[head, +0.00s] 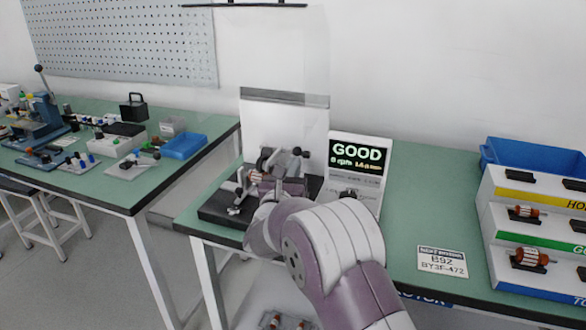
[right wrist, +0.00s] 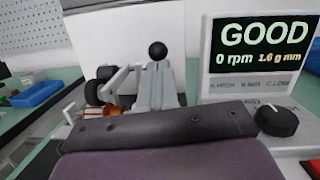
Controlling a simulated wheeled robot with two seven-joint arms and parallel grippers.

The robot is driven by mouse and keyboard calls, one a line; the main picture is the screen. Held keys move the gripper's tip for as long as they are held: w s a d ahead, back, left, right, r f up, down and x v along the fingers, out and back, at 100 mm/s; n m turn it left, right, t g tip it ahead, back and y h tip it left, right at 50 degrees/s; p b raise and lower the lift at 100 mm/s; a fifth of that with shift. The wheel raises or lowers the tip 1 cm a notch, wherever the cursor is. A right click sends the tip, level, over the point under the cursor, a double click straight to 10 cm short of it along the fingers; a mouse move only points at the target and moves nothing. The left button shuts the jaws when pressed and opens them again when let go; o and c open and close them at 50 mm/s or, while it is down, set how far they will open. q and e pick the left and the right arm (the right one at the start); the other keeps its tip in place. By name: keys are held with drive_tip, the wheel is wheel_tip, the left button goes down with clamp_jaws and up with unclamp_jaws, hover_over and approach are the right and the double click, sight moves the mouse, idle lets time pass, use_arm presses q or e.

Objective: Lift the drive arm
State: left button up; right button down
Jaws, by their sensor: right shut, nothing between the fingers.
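The test machine stands on a black base (head: 218,208) on the green bench. Its drive arm (head: 283,158) is a grey lever with a black ball knob; the knob (right wrist: 158,50) stands up beyond my gripper in the right wrist view. A copper-coloured rotor (head: 255,177) lies in the machine beside the arm, and its coppery part (right wrist: 92,95) shows left of the arm. My right gripper (head: 292,186) is shut and empty, close in front of the machine and partly hidden by my own arm. Whether it touches the drive arm cannot be told. My left gripper is out of view.
A display (head: 357,165) beside the machine reads GOOD, and 0 rpm in the right wrist view; a black dial (right wrist: 277,121) sits below it. A stepped rack (head: 500,230) with rotors and a blue bin (head: 530,155) stand right. The bench between is mostly clear.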

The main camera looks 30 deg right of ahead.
sight(298, 152)
wheel_tip(298, 152, up, 2)
drive_tip(key=shift+w+d+r+g+y+p, duration=0.1)
drive_tip(key=shift+d+r+g+y+p, duration=0.1)
drive_tip(key=shift+g+y+p, duration=0.65)
drive_tip(key=shift+w+d+r+p, duration=0.2)
drive_tip(key=shift+r+p, duration=0.25)
drive_tip(key=shift+p, duration=0.2)
drive_tip(key=shift+w+d+r+g+y+b, duration=0.25)
drive_tip(key=shift+w+d+r+b, duration=0.2)
drive_tip(key=shift+r+b, duration=0.2)
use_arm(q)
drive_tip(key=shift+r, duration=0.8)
use_arm(e)
drive_tip(key=shift+w+d+r, duration=0.15)
drive_tip(key=shift+d+r, duration=0.05)
drive_tip(key=shift+r, duration=0.2)
